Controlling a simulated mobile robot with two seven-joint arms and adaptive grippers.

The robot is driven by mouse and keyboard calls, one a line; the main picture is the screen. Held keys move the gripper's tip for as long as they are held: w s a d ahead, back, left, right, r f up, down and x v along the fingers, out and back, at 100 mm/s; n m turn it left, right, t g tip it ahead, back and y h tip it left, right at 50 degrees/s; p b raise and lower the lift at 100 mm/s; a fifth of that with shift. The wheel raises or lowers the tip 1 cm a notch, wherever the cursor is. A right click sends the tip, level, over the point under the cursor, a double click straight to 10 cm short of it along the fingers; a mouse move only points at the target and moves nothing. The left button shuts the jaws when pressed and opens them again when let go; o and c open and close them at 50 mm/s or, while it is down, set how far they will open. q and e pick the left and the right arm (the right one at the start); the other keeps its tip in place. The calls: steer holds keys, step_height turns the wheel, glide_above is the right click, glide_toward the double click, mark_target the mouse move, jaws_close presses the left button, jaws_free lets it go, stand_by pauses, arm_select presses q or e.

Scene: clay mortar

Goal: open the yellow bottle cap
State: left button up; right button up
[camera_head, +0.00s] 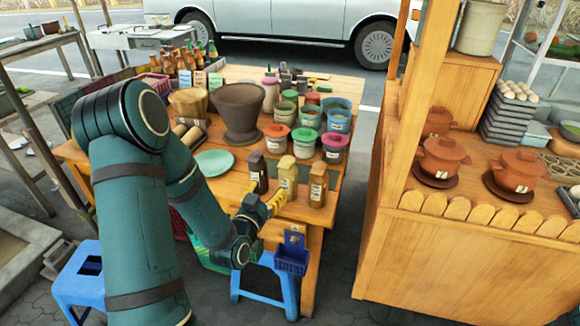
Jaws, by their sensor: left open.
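A bottle with a yellow cap and pale yellow body (288,179) stands upright on the wooden table near its front edge. It is the middle one of three similar bottles. A dark brown bottle (258,172) stands to its left and a lighter brown bottle (318,186) to its right. My left gripper (277,201), with yellow fingers, is open at the table's front edge, in front of and slightly left of the yellow bottle. The bottle's lower part is close to the fingers; I cannot tell whether they touch. My right gripper is not in view.
Behind the bottles are colourful lidded tubs (304,142) and a clay mortar (238,112). A green plate (214,163) lies left of the bottles. A blue basket (292,258) hangs below the table edge. A wooden stall (470,260) stands right, across a narrow gap.

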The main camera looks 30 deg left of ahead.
mark_target(283, 169)
arm_select(q)
steer(key=w, duration=0.3)
steer(key=w+a, duration=0.1)
steer(key=w, duration=0.3)
steer(key=w+a, duration=0.1)
steer(key=w, duration=0.3)
steer(key=shift+w, duration=0.1)
jaws_close()
